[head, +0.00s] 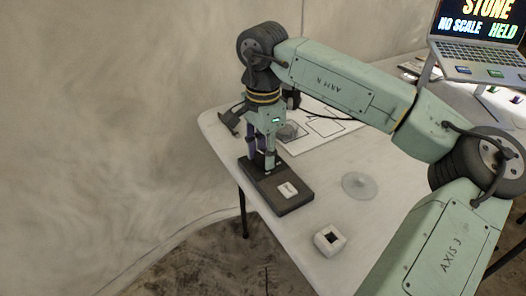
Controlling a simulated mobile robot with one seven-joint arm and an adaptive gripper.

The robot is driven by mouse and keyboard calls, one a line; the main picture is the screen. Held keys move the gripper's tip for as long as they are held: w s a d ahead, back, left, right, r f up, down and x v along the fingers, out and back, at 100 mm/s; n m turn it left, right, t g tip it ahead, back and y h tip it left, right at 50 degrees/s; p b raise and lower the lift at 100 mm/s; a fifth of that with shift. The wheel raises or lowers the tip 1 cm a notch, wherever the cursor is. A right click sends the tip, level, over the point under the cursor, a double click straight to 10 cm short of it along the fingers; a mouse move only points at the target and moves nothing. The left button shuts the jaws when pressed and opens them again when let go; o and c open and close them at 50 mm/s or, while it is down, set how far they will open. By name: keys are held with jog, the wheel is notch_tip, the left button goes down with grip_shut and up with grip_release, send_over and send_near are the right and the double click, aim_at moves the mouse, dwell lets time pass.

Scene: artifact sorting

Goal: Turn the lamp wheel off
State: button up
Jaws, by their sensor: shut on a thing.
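A dark box-like base (290,205) lies near the table's left edge, with a small white plate on its near part. My gripper (268,162) points down over the far end of this base. Its fingers are shut on a small part there, which I take to be the lamp wheel; the fingers hide nearly all of it. A purple piece shows beside the fingers. I cannot see which way the wheel is turned or whether a lamp is lit.
A white sheet with black outlines (328,127) lies behind, with a greyish lump (290,132) on it. A clear disc (359,186) and a white block with a dark square hole (329,240) are on the table (310,191). A laptop (478,45) stands at the back right.

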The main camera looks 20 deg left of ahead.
aim_at(262, 155)
dwell(0.4)
jog(key=o, duration=1.2)
jog(key=shift+c, duration=0.2)
notch_tip(262, 155, up, 12)
